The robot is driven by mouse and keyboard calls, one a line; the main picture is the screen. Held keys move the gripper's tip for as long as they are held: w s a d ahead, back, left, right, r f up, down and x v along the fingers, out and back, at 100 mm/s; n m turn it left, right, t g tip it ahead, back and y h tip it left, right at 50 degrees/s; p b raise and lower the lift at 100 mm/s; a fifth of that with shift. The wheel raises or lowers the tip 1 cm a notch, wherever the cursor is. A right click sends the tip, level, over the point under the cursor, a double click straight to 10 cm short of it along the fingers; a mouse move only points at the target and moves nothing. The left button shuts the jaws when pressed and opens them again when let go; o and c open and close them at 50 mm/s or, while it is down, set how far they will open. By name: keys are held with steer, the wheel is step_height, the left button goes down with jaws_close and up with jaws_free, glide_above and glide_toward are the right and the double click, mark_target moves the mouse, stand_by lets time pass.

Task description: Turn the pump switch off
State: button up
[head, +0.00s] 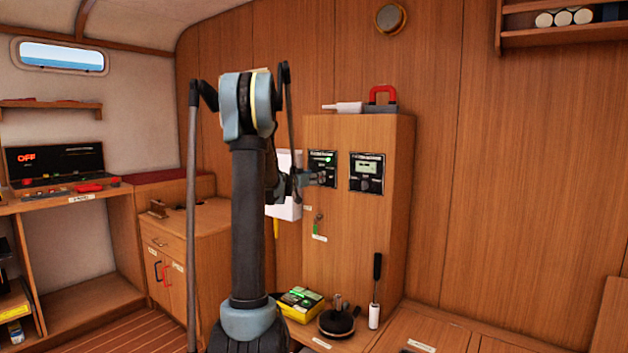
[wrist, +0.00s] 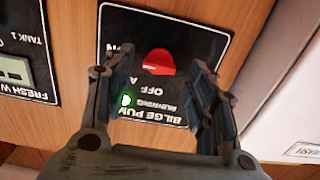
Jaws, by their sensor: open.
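The bilge pump panel (wrist: 135,25) is a black plate on the wooden cabinet front, seen upside down in the wrist view. Its red switch knob (wrist: 160,62) sits near the words OFF and A, with part of the lettering hidden by my fingers. A green light (wrist: 126,100) marked RUNNING is lit. My gripper (wrist: 151,76) is open, its fingers on either side of the knob; I cannot tell whether they touch it. In the head view the panel (head: 322,158) shows the green light, and my gripper (head: 308,179) is close in front of its lower part.
The fresh water panel (wrist: 25,60) is beside the pump panel; it also shows in the head view (head: 367,172). A white box (wrist: 290,115) is on the other side. Below, a yellow-and-black box (head: 300,304) and tools stand on the bench. A red-handled item (head: 382,97) lies on the cabinet top.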

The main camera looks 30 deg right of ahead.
steer(key=shift+w+d, duration=0.2)
steer(key=shift+d, duration=0.4)
steer(key=c, duration=1)
steer(key=shift+c, duration=0.2)
